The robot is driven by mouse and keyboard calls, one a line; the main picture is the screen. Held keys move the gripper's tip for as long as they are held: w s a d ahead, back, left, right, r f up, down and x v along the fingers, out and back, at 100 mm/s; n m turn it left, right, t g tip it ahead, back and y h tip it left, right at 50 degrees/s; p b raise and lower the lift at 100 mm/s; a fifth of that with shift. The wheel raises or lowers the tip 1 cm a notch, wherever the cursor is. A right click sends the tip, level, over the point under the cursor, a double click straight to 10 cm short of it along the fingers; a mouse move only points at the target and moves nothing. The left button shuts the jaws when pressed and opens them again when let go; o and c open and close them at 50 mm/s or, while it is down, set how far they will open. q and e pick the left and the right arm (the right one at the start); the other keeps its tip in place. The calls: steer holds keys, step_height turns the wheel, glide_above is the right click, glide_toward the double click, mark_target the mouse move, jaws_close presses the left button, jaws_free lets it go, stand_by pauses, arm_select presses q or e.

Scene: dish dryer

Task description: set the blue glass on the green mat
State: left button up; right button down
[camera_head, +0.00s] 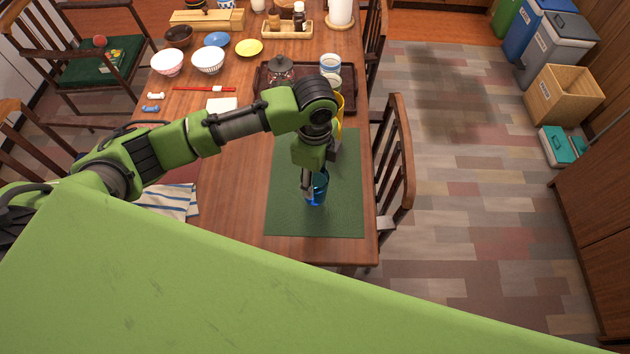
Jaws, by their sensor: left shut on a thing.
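The blue glass (319,188) is over the middle of the green mat (342,214), near the front right of the wooden table. My left gripper (308,187) comes down from above and is shut on the glass at its left side. The glass looks upright. I cannot tell whether its base touches the mat or hangs just above it. Part of the glass is hidden behind the gripper. My right gripper is not in view.
A dark tray (262,84) with a glass jar (281,70) and cups (330,64) lies behind the mat, beside a yellow object (340,108). Bowls (208,60) stand back left. A chair (397,165) is at the right edge. The mat's front is bare.

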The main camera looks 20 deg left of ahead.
mark_target(315, 184)
arm_select(q)
steer(key=shift+w+f+p, duration=0.15)
steer(key=shift+f+p, duration=0.25)
steer(key=shift+f, duration=1.35)
steer(key=o, duration=1.6)
steer(key=shift+f, duration=0.15)
step_height(315, 184, up, 12)
steer(key=shift+r+b, duration=0.2)
steer(key=shift+b, duration=0.4)
